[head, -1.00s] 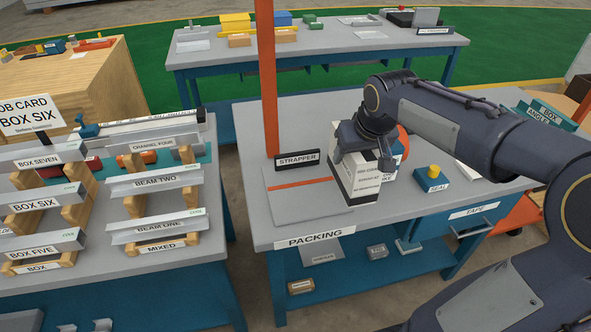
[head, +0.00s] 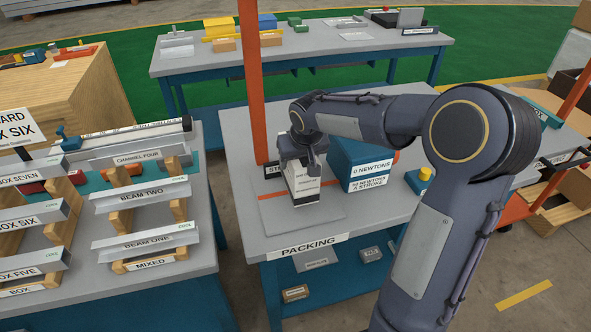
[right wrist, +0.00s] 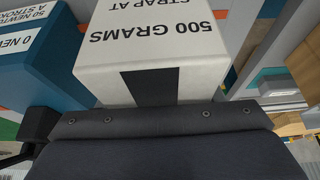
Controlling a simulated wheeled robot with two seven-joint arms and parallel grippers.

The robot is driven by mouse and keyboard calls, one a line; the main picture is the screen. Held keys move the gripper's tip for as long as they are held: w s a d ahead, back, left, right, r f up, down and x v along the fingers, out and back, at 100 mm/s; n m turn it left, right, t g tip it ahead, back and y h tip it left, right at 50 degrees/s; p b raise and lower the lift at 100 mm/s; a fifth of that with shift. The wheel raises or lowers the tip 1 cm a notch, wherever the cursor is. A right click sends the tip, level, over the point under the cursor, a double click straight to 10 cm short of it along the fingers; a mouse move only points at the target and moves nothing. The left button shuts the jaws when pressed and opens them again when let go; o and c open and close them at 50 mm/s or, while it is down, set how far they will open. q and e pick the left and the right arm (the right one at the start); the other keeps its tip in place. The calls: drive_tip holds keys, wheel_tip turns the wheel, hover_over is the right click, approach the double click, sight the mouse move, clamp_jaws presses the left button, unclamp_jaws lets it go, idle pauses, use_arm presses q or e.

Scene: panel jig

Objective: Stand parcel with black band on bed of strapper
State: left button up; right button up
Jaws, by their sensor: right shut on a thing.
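The white parcel (head: 305,189) with printed text is upright in my right gripper (head: 303,163), over the grey bed (head: 273,212) of the strapper. I cannot tell whether its base touches the bed. In the right wrist view the parcel (right wrist: 190,50) reads "500 GRAMS", and its black band (right wrist: 150,85) runs down to the gripper edge. My right gripper is shut on the parcel from above. The strapper's sign (head: 272,171) is partly hidden behind the gripper and parcel. My left gripper is not in view.
A blue box (head: 362,162) marked in newtons stands just right of the parcel. The orange post (head: 252,90) rises behind the bed. A blue block with a yellow knob (head: 424,176) stands farther right. The packing bench (head: 330,235) is clear in front.

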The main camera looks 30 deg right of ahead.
drive_tip(key=shift+w+a+f, duration=0.15)
drive_tip(key=shift+w+f, duration=0.05)
drive_tip(key=shift+f, duration=0.1)
drive_tip(key=shift+w+f, duration=0.2)
drive_tip(key=shift+f, duration=1.5)
drive_tip(key=shift+f+b, duration=0.2)
drive_tip(key=shift+b, duration=0.1)
drive_tip(key=o, duration=1.3)
drive_tip(key=shift+o, duration=0.2)
